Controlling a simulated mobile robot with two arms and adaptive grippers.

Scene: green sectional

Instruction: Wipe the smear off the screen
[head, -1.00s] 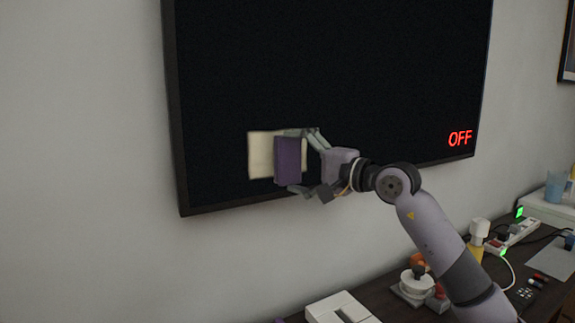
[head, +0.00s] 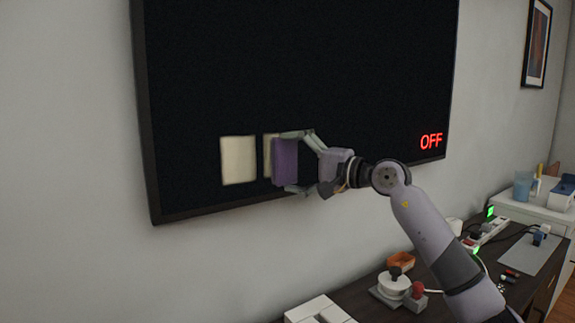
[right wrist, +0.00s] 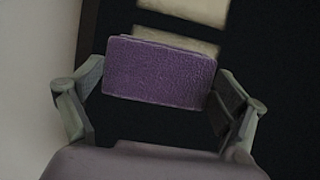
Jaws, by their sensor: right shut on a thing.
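The dark screen (head: 300,70) hangs on the wall with red "OFF" letters at its lower right. A cream smear shows low on it as two patches: a larger left patch (head: 238,160) and a narrow strip (head: 267,155) partly hidden by the purple sponge (head: 285,162). A dark gap lies between the patches. My right gripper (head: 297,162) is shut on the sponge and holds it at the screen; I cannot tell whether it touches. In the right wrist view the sponge (right wrist: 160,72) sits between both fingers, with cream patches (right wrist: 188,10) beyond it. My left gripper is not in view.
Below the screen is a dark desk (head: 360,300) with a white-and-red device (head: 397,285), an orange box (head: 401,261), a power strip (head: 490,232) and a grey mat (head: 528,254). A white cabinet (head: 540,215) stands at the right. The wall left of the screen is bare.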

